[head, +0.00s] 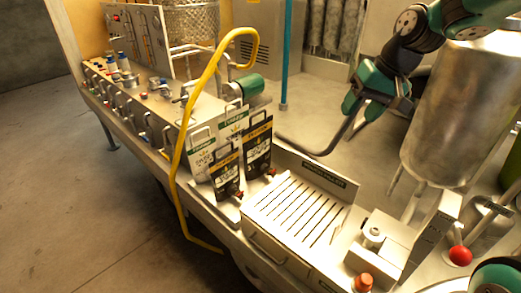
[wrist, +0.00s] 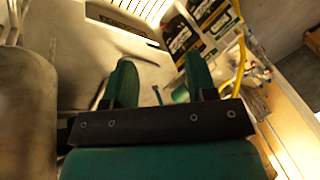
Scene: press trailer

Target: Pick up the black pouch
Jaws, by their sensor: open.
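Two dark pouches with printed fronts stand at the grated tray's left end in the head view. The black pouch with an orange top band (head: 258,148) is at the back right; another dark pouch (head: 226,180) is in front of it. I cannot tell which one the task means. Paler pouches with green bands (head: 199,153) stand beside them. Dark-fronted pouches (wrist: 181,38) also show at the upper right of the wrist view. My gripper (head: 360,112) is open and empty, right of and apart from the pouches. Its two green fingers (wrist: 160,68) show in the wrist view.
A yellow hose (head: 181,145) arches left of the pouches. The slotted metal tray (head: 295,208) lies right of them. A large metal cylinder (head: 462,110) stands at the right. A blue-green pole (head: 287,60) rises behind.

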